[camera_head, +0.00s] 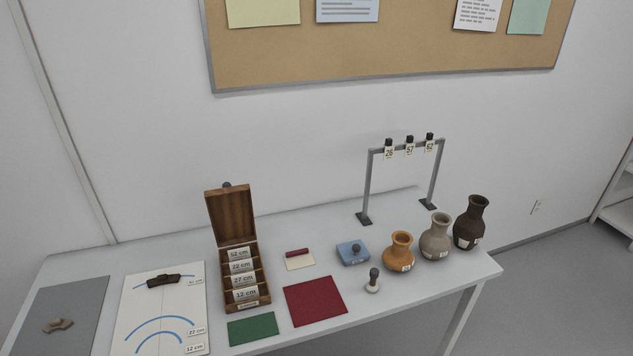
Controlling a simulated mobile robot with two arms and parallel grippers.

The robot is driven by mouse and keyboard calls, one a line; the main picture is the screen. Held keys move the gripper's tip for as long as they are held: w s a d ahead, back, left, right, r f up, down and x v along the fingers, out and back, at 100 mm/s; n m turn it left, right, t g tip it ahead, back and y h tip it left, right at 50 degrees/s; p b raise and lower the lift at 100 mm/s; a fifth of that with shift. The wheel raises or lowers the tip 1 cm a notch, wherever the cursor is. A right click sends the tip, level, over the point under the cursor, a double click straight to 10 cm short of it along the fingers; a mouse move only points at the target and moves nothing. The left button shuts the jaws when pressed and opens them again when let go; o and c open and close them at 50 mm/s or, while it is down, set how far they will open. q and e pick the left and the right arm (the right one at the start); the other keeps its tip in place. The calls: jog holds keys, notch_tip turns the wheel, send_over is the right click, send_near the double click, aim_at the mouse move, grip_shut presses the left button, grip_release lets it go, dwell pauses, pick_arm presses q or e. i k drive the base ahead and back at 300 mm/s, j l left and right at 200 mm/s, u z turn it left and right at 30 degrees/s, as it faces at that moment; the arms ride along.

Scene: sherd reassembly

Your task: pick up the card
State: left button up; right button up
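A small cream card (300,263) lies flat on the table, with a dark red bar (297,253) along its far edge. Other card-like pieces are in view. An open wooden box (231,216) holds several white labels marked in cm, such as "12 cm" (246,294). Three small numbered tags (410,149) hang from a grey metal rack (367,190). Neither of my grippers shows in the head view.
Orange (398,252), grey (436,238) and dark brown (470,222) vases stand at the right. A blue block (345,254), a knobbed stamp (373,283), a red mat (315,301) and a green mat (253,329) lie nearby. Sherds rest on a chart (140,305) and grey mat (75,300).

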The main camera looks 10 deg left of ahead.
aim_at(241, 253)
jog(key=u, duration=1.3)
